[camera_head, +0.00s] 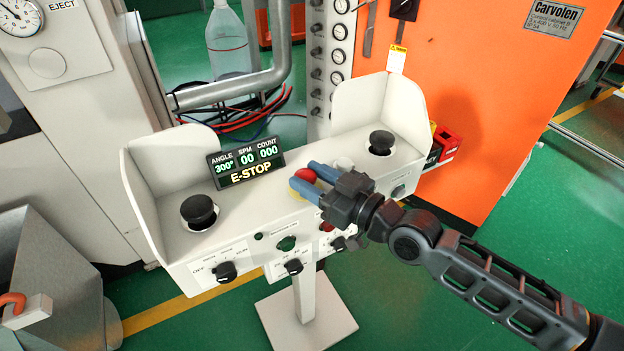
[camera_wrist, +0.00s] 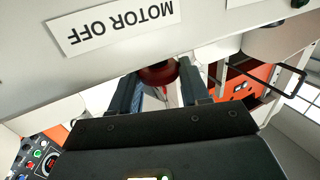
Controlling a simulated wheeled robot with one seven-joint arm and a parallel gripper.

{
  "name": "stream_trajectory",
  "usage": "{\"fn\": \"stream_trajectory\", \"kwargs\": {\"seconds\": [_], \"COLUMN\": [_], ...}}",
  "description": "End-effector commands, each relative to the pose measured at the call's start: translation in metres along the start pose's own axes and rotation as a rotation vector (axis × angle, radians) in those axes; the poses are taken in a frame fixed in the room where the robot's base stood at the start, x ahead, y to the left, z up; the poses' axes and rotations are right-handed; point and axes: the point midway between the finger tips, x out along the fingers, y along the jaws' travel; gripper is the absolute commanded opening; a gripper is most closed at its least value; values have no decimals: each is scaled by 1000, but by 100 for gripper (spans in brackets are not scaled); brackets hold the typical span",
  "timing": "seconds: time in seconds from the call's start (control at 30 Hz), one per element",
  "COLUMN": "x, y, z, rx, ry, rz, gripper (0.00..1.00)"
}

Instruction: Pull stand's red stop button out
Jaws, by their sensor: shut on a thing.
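The control stand (camera_head: 225,236) is a pale two-hand console on a post, with a side guard at each end. Its red stop button (camera_head: 305,175) is on the top face, right of the middle. My gripper (camera_head: 308,179) comes from the right, its blue fingers on either side of the red button, shut on it. In the wrist view the dark red button (camera_wrist: 158,74) shows between the two fingers; its base is partly hidden. The display (camera_head: 246,163) on the stand reads E-STOP, angle 300, SPM 00, count 000.
Black palm buttons sit at the left (camera_head: 199,210) and right (camera_head: 382,141) of the top face, inside the guards. A pale knob (camera_head: 344,163) is just behind my fingers. An orange cabinet (camera_head: 480,100) stands behind on the right. Green floor is clear in front.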

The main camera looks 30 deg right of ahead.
Motion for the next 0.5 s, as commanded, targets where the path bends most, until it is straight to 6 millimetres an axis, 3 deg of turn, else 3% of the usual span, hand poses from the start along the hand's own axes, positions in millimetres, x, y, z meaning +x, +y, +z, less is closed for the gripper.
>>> {"fn": "stream_trajectory", "kwargs": {"seconds": [0.07, 0.1, 0.3, 0.5], "x": [0, 0, 0, 0], "y": [0, 0, 0, 0], "z": [-4, -5, -4, -3], "rx": [0, 0, 0, 0], "ry": [11, 12, 9, 7], "rz": [1, 2, 1, 1], "gripper": [0, 50, 68, 68]}}
